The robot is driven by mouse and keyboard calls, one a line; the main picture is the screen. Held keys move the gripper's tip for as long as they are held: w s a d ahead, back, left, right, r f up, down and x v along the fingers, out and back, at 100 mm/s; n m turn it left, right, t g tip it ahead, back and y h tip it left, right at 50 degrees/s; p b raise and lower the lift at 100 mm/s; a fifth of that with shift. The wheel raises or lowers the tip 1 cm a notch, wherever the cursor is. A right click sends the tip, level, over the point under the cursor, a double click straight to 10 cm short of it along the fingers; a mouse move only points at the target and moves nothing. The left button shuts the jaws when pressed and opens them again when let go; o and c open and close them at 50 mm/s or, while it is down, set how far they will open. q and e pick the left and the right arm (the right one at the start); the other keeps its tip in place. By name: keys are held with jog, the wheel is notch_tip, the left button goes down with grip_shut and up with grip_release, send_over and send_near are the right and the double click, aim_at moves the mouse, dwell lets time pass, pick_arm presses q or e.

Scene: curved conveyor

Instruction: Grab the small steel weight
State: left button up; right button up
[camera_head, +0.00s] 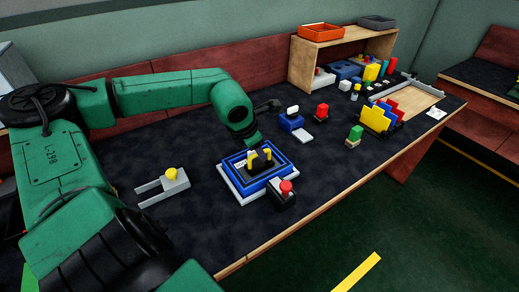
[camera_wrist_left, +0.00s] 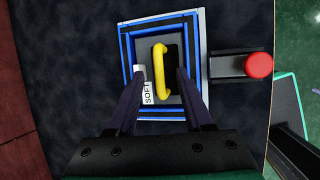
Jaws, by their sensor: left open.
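I cannot make out a thing that is clearly a small steel weight. My left gripper (camera_head: 258,158) is pointed down over a blue-edged square box (camera_head: 229,188) with a light base. In the left wrist view, the gripper (camera_wrist_left: 162,75) is open, with a finger on each side of a yellow handle (camera_wrist_left: 161,71). The handle stands over a dark slot, beside a small white label reading "SOFT". I cannot tell whether the fingers touch it. My right gripper is not in view.
A black block with a red knob (camera_head: 286,187) stands close to the box's right corner. A grey forked piece with a yellow knob (camera_head: 171,174) lies left. A blue block (camera_head: 291,122), red piece (camera_head: 321,111) and green piece (camera_head: 355,132) stand beyond. A wooden shelf (camera_head: 296,62) is behind.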

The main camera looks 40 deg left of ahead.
pick_arm(q)
jog(key=b+x, duration=0.1)
jog(key=x, duration=0.2)
jog(key=shift+s+a+f, duration=0.1)
jog(key=shift+s, duration=0.1)
jog(key=shift+w+f+b, duration=0.25)
jog(key=shift+b, duration=0.05)
jog(key=shift+r, duration=0.15)
grip_shut()
dwell(0.8)
